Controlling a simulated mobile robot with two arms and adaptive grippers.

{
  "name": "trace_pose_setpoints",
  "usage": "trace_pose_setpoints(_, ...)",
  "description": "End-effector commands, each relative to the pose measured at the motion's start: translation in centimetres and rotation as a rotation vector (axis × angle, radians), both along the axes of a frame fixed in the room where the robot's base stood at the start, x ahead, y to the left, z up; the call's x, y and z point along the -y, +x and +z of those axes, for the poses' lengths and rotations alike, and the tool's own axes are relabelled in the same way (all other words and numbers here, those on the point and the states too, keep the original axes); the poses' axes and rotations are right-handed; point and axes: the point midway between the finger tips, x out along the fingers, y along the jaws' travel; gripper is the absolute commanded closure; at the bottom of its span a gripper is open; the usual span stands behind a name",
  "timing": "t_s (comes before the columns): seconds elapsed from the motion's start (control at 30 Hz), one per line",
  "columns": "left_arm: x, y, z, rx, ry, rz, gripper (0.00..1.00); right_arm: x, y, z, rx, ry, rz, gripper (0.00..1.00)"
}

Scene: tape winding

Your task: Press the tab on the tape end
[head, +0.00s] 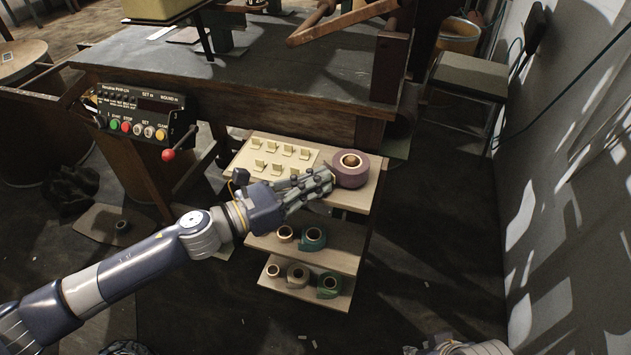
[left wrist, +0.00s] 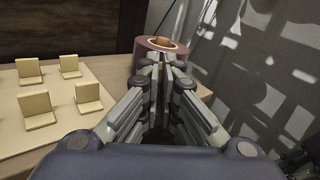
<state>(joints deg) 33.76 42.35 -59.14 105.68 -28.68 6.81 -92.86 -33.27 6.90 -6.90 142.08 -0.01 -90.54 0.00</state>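The purple-brown tape roll (head: 351,170) lies flat on the right part of the cart's top board (head: 345,198). It also shows beyond my fingertips in the left wrist view (left wrist: 145,58). My left gripper (head: 328,182) reaches in from the left, with its fingertips at the roll's near left side. Its fingers (left wrist: 162,72) are nearly together, with a thin pale sliver between them, which looks like a tab. The fingers hide most of it and the tape end. I cannot tell whether it touches the roll. My right gripper is not in view.
Several cream tabs (head: 288,149) stand on a pale board left of the roll. Lower shelves (head: 300,260) hold more tape rolls. A control box (head: 140,115) with a red-knobbed lever hangs from the workbench (head: 270,65) behind. Floor to the right is open.

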Motion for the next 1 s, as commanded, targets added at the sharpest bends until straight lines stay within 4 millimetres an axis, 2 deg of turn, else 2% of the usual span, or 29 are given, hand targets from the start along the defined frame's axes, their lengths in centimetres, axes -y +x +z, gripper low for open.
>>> trace_pose_setpoints(1.0, 1.1, 0.6, 0.0, 0.0, 0.0, 0.0, 1.0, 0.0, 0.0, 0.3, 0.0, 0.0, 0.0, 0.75)
